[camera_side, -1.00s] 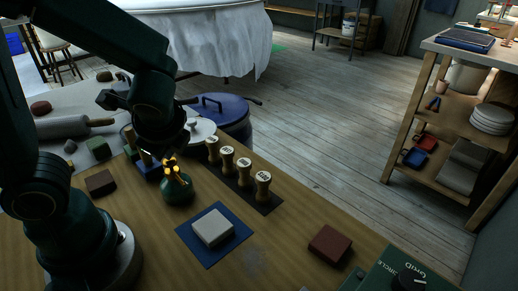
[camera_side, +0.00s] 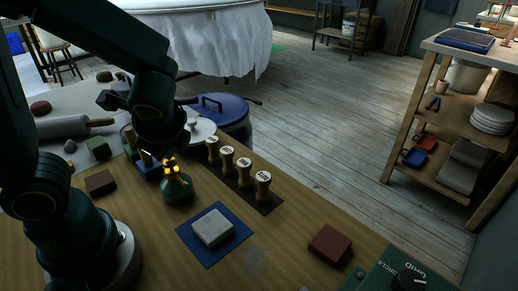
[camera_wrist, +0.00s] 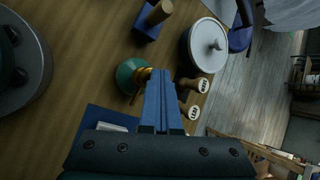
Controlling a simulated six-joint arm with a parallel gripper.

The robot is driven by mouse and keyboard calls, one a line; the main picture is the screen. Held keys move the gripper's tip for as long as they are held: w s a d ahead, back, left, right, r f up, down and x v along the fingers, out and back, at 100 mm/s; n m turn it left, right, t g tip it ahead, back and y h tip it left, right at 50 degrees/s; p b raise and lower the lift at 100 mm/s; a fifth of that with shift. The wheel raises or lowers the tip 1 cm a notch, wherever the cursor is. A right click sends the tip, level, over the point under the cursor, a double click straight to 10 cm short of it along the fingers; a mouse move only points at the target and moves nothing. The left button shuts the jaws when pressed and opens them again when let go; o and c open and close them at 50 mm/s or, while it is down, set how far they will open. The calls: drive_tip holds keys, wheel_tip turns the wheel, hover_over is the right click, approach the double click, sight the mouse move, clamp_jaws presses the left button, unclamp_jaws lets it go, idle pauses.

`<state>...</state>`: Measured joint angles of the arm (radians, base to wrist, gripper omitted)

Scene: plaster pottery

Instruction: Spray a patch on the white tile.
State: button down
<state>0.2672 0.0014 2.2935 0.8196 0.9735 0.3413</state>
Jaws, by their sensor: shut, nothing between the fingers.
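The white tile (camera_side: 212,227) lies flat on a blue mat (camera_side: 191,238) on the wooden table. In the wrist view the tile (camera_wrist: 111,127) shows only in part, with the gripper body covering the rest. A green spray bottle (camera_side: 177,190) with a brass top stands upright behind the tile. The bottle also shows in the wrist view (camera_wrist: 126,76), left of the fingers. My gripper (camera_side: 170,163) is at the bottle's brass top in the side view. Its fingers (camera_wrist: 163,80) are together with nothing between them. Whether they touch the brass top cannot be told.
Several wooden stamps (camera_side: 227,158) stand on a dark strip right of the bottle. A red-brown block (camera_side: 330,243) lies right of the tile, a brown block (camera_side: 100,183) left of the bottle. A green box with a knob (camera_side: 409,280) is at the front right.

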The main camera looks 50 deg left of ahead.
sight(171, 163)
drive_tip(key=shift+r, duration=0.4)
drive_tip(key=shift+r, duration=3.05)
drive_tip(key=shift+f, duration=3.05)
idle(0.4)
drive_tip(key=shift+f, duration=0.55)
idle(0.5)
